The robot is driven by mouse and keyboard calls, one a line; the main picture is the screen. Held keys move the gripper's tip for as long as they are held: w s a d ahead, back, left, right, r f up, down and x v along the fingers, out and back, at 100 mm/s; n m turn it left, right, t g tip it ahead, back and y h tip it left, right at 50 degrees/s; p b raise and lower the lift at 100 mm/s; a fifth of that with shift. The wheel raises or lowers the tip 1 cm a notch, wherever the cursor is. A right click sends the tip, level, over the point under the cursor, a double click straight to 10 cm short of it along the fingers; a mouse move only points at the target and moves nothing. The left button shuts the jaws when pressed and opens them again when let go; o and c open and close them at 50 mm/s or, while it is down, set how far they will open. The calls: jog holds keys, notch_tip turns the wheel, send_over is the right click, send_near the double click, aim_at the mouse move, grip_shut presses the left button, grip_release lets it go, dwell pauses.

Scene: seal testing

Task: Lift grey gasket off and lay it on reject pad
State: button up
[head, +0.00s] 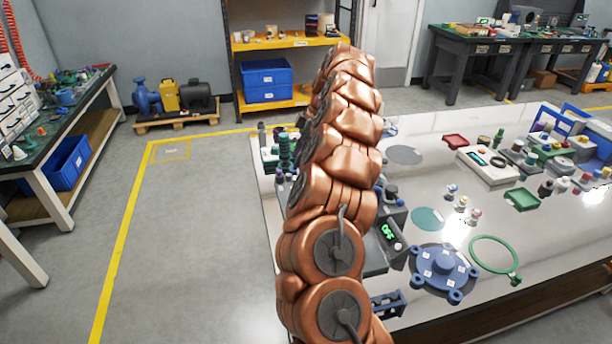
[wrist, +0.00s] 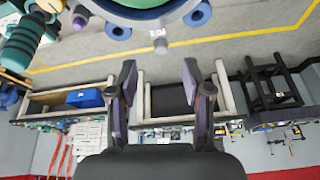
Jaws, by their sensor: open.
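My gripper (wrist: 158,74) is open and empty in the wrist view, its two fingers apart over distant floor and benches. In the head view it is hidden behind my arm. A blue round fixture with lugs and white labels (head: 443,268) sits at the table's near side. A green ring (head: 494,254) lies to its right. A blue lugged body with a green round face (wrist: 140,12) is cut off at the top of the wrist view. A grey disc (head: 404,155) and a teal disc (head: 428,218) lie flat on the table. I cannot tell which is the reject pad, nor pick out the grey gasket.
A device with a green display (head: 391,232) stands beside my arm. A red tray (head: 455,141), a green tray (head: 522,199) and a white instrument (head: 488,166) stand farther right. Small fittings (head: 462,203) stand mid-table. Teal cylinders (wrist: 22,42) show at the wrist view's left.

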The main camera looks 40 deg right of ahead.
jog(key=shift+p+x, duration=0.45)
jog(key=shift+x, duration=0.65)
jog(key=p+x, duration=0.1)
jog(key=x, duration=0.3)
jog(key=shift+a, duration=0.15)
jog(key=shift+c, duration=0.3)
jog(key=c, duration=0.8)
